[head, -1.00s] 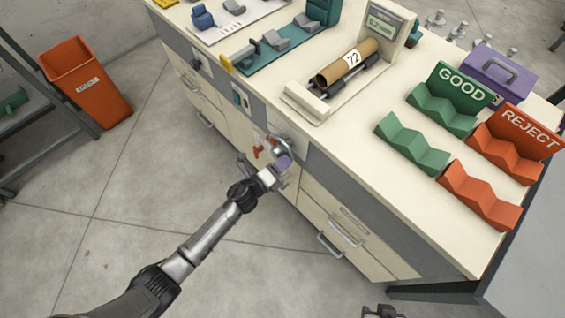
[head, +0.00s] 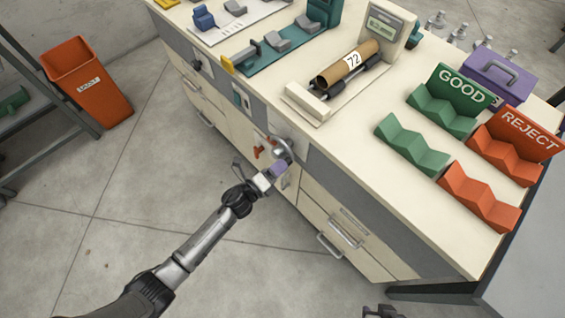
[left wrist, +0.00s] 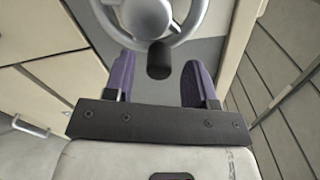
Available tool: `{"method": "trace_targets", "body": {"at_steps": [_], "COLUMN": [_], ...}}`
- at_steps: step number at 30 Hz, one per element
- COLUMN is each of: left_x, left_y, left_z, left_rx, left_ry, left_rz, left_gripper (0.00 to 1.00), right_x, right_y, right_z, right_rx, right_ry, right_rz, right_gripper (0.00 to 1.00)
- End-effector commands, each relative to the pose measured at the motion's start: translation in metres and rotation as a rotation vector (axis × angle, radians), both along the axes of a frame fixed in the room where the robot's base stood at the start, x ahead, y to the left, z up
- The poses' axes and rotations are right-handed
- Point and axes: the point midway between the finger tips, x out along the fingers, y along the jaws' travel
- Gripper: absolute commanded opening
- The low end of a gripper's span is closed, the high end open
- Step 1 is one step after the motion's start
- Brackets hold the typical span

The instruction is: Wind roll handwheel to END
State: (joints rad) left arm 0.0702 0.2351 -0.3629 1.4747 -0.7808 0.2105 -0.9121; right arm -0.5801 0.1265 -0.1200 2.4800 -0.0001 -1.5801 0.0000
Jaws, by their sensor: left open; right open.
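The grey handwheel (head: 283,148) is on the front of the bench, partly hidden by my left gripper in the head view. In the left wrist view its rim and round hub (left wrist: 147,14) show at the top, with a dark knob (left wrist: 158,60) sticking out from the rim. My left gripper (head: 278,168) is open at the wheel. Its two purple fingers stand on either side of the knob (left wrist: 160,68), with a gap visible on each side. A small dark part of my right gripper (head: 381,311) shows at the bottom edge, away from the bench.
A cardboard roll marked 72 (head: 350,66) lies on a stand on the benchtop, beside a small display (head: 384,24). Green GOOD (head: 411,145) and orange REJECT (head: 480,196) racks stand to the right. Red parts (head: 262,148) and drawer handles (head: 330,246) are on the bench front.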

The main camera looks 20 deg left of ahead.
Motion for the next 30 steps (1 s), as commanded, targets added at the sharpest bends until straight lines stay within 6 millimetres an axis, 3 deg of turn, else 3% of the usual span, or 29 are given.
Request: {"method": "trace_targets", "body": {"at_steps": [9,15,21,30], "left_x": [-0.057,-0.083,-0.097,-0.101], "left_y": [0.032,0.047,0.055,0.057], "left_z": [0.001,0.0,0.0,0.0], "left_rx": [0.0,0.0,0.0,0.0], "left_ry": [0.003,0.002,0.001,0.0], "left_rz": [0.001,0.001,0.001,0.0], "left_gripper": [0.51,0.51,0.51,0.51], "right_x": [0.0,0.0,0.0,0.0], "right_y": [0.0,0.001,0.003,0.003], "right_z": [0.012,0.015,0.016,0.016], "right_rx": [0.001,0.005,0.009,0.011], "right_ry": [0.0,0.0,0.0,0.0], "right_rz": [-0.001,-0.003,-0.005,-0.006], "right_gripper": [0.43,0.43,0.43,0.43]}}
